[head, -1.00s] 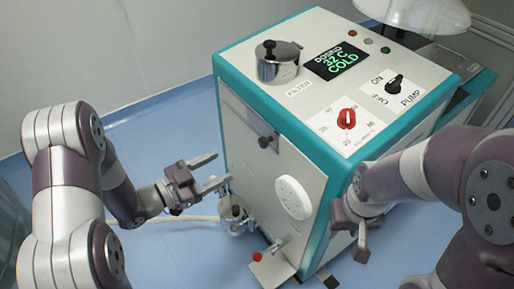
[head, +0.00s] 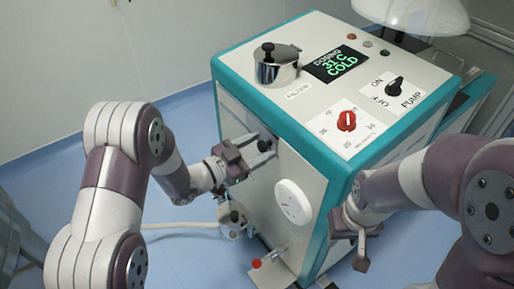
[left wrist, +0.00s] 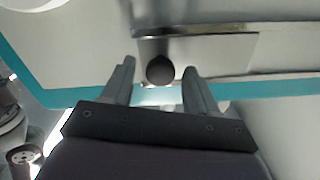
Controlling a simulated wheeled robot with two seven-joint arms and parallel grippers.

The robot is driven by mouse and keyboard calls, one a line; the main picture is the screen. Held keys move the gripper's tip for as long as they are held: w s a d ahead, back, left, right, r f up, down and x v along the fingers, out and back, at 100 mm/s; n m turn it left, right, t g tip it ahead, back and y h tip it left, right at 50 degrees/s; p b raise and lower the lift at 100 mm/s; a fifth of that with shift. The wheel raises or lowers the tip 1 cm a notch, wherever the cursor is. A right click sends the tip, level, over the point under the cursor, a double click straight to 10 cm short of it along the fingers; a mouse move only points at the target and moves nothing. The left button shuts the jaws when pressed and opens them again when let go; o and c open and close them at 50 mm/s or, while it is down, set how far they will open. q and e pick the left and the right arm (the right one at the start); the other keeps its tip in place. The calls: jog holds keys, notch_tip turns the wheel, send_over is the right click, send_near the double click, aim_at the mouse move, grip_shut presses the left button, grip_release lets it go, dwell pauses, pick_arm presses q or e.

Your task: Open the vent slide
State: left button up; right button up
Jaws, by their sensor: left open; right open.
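The vent slide is on the front face of the white and teal machine, with a dark round knob (head: 264,146) on a pale plate. In the left wrist view the knob (left wrist: 160,69) lies between the two fingers, near their tips, and the slide plate (left wrist: 225,50) runs to the right of it. My left gripper (head: 262,150) is open around the knob; I cannot tell whether either finger touches it. The left gripper also shows in the left wrist view (left wrist: 158,75). My right gripper (head: 360,250) is open and empty beside the machine's right side.
The machine's top carries a metal filter pot (head: 277,67), a display (head: 335,63), a red dial (head: 346,121) and a pump switch (head: 394,87). A small metal pot (head: 233,217) stands at the lower left.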

pick_arm(q)
grip_shut()
jog(key=w+a, duration=0.2)
jog(key=w, duration=0.1)
jog(key=w+a, duration=0.3)
jog(key=w, duration=0.1)
jog(key=w+a, duration=0.3)
jog(key=w, duration=0.1)
jog(key=shift+s, duration=0.1)
grip_release()
jog(key=shift+d, duration=0.1)
jog(key=p+v, duration=0.2)
jog(key=v, duration=1)
jog(key=shift+s+a, duration=0.2)
jog(key=shift+a, duration=0.1)
